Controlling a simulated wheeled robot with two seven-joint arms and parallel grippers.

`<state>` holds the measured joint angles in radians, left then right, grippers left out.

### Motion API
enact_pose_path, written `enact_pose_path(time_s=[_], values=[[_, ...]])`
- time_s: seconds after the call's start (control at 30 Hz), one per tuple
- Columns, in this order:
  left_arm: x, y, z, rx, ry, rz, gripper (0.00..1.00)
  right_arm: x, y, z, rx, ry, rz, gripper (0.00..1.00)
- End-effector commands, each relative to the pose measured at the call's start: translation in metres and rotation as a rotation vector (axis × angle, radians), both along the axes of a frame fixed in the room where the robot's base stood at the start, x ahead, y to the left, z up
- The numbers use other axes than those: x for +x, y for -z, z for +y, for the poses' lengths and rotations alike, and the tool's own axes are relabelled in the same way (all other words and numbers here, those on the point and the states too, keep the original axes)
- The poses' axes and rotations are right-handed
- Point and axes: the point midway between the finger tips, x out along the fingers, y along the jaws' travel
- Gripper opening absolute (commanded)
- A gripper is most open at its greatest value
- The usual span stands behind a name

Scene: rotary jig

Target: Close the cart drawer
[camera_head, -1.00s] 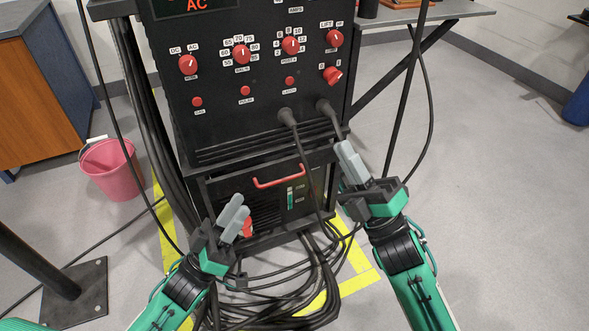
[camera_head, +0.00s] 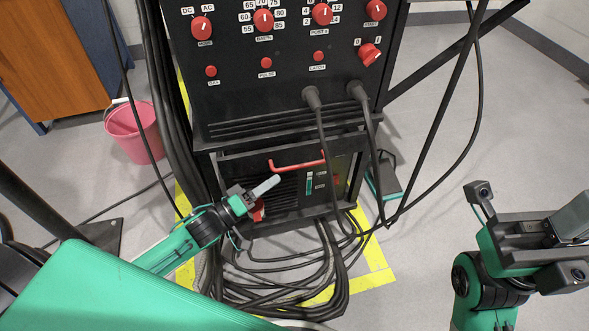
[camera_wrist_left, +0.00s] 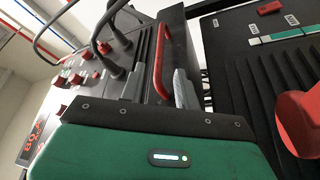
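The black cart drawer (camera_head: 285,190) is low on the cart, with a red handle (camera_head: 298,162) across its upper front. A dark gap shows above its front edge, so it looks partly out. My left gripper (camera_head: 266,187) is in front of the drawer, just below the handle, with its grey fingers together and nothing between them. In the left wrist view the fingertips (camera_wrist_left: 184,90) show beside the red handle (camera_wrist_left: 162,62); I cannot tell whether they touch. My right gripper (camera_head: 572,220) is at the right edge, away from the cart, its fingers partly cut off.
The black cart body (camera_head: 290,95) with red knobs rises above the drawer. Cables (camera_head: 300,270) hang down its front and coil on the floor over yellow tape. A pink bucket (camera_head: 133,132) stands at left. The floor at right is mostly clear.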

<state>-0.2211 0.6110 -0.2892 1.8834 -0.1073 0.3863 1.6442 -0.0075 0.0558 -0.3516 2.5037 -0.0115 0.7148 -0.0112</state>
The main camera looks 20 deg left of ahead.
Motion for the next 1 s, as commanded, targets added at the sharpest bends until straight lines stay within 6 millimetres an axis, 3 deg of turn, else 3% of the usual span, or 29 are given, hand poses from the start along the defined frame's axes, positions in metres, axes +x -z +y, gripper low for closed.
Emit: enact_pose_path(time_s=[0.4, 0.9, 0.93, 1.0], values=[[0.049, -0.012, -0.036, 0.001, 0.001, -0.003, 0.33, 0.000, -0.002, 0.010, -0.004, -0.031, -0.035, 0.00], [0.060, -0.016, -0.044, 0.002, 0.000, 0.000, 0.33, -0.003, -0.008, 0.015, -0.008, -0.048, -0.053, 0.00], [0.060, -0.016, -0.044, 0.002, 0.000, 0.000, 0.31, -0.003, -0.009, 0.015, -0.007, -0.047, -0.053, 0.00], [0.060, -0.016, -0.044, 0.002, 0.000, 0.000, 0.17, -0.003, -0.009, 0.015, -0.007, -0.047, -0.053, 0.00]])
